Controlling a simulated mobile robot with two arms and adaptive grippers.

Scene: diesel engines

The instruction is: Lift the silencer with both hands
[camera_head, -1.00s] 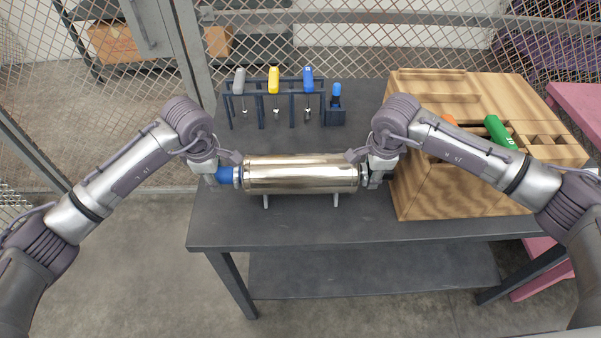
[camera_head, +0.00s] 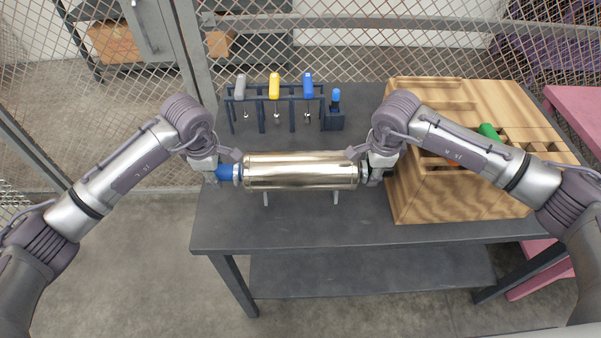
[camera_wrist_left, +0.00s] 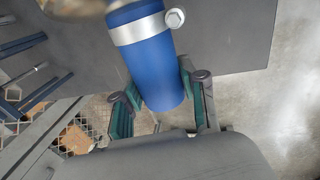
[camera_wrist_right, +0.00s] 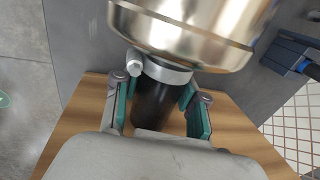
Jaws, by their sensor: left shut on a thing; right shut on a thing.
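The silencer (camera_head: 300,172) is a shiny metal cylinder lying level across the dark table in the head view. Two short light supports show below it. Its left end is a blue pipe with a silver clamp (camera_wrist_left: 146,60). Its right end is a dark pipe with a clamp (camera_wrist_right: 153,95). My left gripper (camera_head: 222,172) is shut on the blue end; its fingers (camera_wrist_left: 160,92) lie on both sides of the pipe. My right gripper (camera_head: 375,172) is shut on the dark end, with its fingers (camera_wrist_right: 160,90) on both sides. I cannot tell whether the silencer touches its supports.
The dark table (camera_head: 290,232) has free room in front of the silencer. A tool rack (camera_head: 276,98) with several screwdrivers and a small blue-topped tool stands behind. A wooden organizer (camera_head: 450,195) stands close to my right gripper. A mesh fence (camera_head: 400,45) is behind the table.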

